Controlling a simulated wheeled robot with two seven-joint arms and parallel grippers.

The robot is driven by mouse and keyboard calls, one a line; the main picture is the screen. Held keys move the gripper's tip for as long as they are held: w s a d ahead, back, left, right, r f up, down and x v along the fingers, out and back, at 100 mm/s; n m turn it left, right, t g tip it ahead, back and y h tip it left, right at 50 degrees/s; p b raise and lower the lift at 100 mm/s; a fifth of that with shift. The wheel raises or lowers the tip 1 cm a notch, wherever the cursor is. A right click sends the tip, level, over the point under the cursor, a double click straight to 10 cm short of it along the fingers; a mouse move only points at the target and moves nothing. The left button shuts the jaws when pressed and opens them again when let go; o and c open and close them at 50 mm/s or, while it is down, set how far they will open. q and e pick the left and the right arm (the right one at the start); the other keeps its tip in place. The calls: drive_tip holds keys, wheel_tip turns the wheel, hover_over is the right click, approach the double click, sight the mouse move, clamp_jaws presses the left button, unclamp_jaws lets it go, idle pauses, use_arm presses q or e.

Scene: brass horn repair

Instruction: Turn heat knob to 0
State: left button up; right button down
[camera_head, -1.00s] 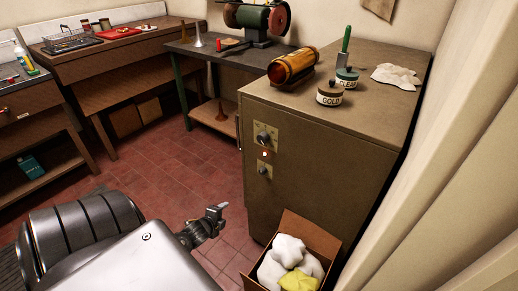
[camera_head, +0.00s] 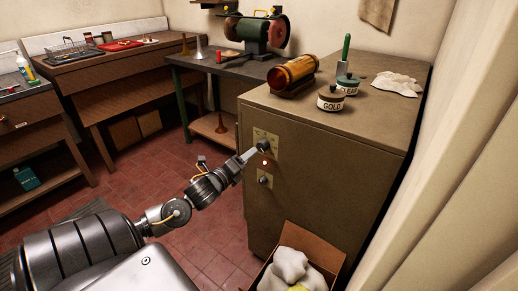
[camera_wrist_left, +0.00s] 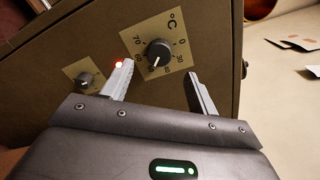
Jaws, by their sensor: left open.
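The heat knob (camera_wrist_left: 158,52) is a dark round knob on a pale square °C dial plate (camera_wrist_left: 172,22) on the cabinet front. Its white mark points toward the lower part of the dial in the left wrist view, away from the 0 at the right. In the head view the plate (camera_head: 271,137) is partly covered by my gripper. My left gripper (camera_head: 258,150) is at the dial. In the left wrist view its open fingers (camera_wrist_left: 160,68) lie on either side below the knob, with nothing between them; I cannot tell whether they touch it. My right gripper is not in view.
A lit red lamp (camera_head: 265,162) and a smaller lower knob (camera_head: 265,180) sit below the dial. The cabinet top holds an amber cylinder (camera_head: 292,75), a GOLD jar (camera_head: 331,100) and a cloth (camera_head: 397,83). A cardboard box (camera_head: 312,245) stands at the cabinet's foot.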

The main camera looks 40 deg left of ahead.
sight(260, 147)
use_arm(q)
drive_tip(key=w, duration=0.7)
drive_tip(key=shift+w+a, duration=0.3)
drive_tip(key=shift+a, duration=0.1)
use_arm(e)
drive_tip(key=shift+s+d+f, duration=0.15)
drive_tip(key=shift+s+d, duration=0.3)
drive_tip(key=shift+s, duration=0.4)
use_arm(q)
drive_tip(key=c, duration=1)
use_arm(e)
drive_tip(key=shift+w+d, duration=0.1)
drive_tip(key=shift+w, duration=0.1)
use_arm(q)
drive_tip(key=shift+p, duration=0.35)
